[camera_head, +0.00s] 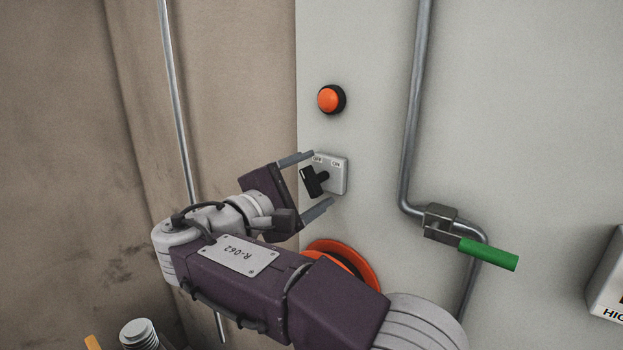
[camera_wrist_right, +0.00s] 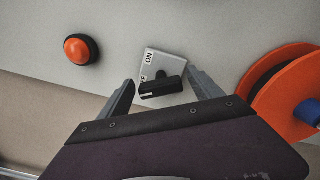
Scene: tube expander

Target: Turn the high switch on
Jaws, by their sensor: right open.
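The switch is a small grey plate (camera_head: 336,174) with OFF and ON labels and a black knob (camera_head: 313,182), mounted on the pale grey panel. In the head view the knob points up to the left, towards OFF. My right gripper (camera_head: 322,182) is open, one finger above and one below the knob, with no clear contact. In the right wrist view the black knob (camera_wrist_right: 161,88) lies between the two open fingers (camera_wrist_right: 158,92), and the ON label shows on the plate (camera_wrist_right: 163,66). My left gripper is out of view.
An orange button (camera_head: 330,99) is above the switch. An orange reel or wheel (camera_head: 345,258) is below it, partly behind my right arm. A metal pipe (camera_head: 413,110) with a green-handled valve (camera_head: 488,253) runs on the right. A partly visible box (camera_head: 609,280) is at the right edge.

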